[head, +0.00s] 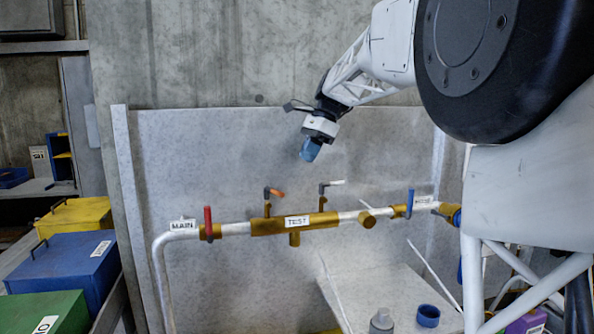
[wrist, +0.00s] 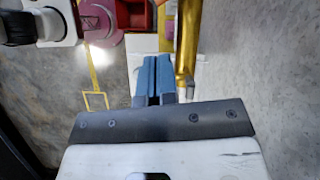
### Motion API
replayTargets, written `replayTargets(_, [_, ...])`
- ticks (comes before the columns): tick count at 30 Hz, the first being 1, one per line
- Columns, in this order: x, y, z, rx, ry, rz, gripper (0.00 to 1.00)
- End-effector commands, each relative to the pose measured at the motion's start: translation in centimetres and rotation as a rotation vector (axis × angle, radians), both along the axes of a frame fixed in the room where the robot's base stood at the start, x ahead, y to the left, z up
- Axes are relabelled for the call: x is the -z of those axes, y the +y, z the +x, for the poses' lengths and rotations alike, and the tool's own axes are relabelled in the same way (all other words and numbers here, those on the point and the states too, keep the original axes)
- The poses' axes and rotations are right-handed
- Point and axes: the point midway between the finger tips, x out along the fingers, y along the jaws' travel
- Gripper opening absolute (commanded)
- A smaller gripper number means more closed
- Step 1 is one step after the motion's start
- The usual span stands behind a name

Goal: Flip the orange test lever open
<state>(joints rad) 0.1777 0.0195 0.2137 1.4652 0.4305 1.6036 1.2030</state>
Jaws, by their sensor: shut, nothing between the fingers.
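The orange test lever (head: 277,193) is a small handle on a dark fitting above the brass pipe section labelled TEST (head: 297,221) in the head view. It points to the right, roughly along the pipe. My gripper (head: 309,152) is above it and a little to the right, apart from it, with its blue fingers pointing down. In the wrist view, my gripper's blue fingers (wrist: 153,80) are together and empty. A brass pipe (wrist: 187,40) shows just right of the fingers. I cannot make out the orange lever in the wrist view.
On the same pipe, a red lever (head: 208,222) stands upright at left near the MAIN label. A pale-handled lever (head: 332,184) and a blue lever (head: 410,203) are to the right. A grey panel (head: 200,150) stands close behind. Coloured bins (head: 65,265) stand at left.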

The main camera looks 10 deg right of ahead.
Motion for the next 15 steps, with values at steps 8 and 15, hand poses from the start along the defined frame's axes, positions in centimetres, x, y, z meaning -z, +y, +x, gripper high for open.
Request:
replayTargets(8, [0.1, -1.0, 3.2, -0.171, 0.002, -0.004, 0.0])
replayTargets(15, [0.1, -1.7, 5.2, -0.297, 0.003, 0.0, 0.0])
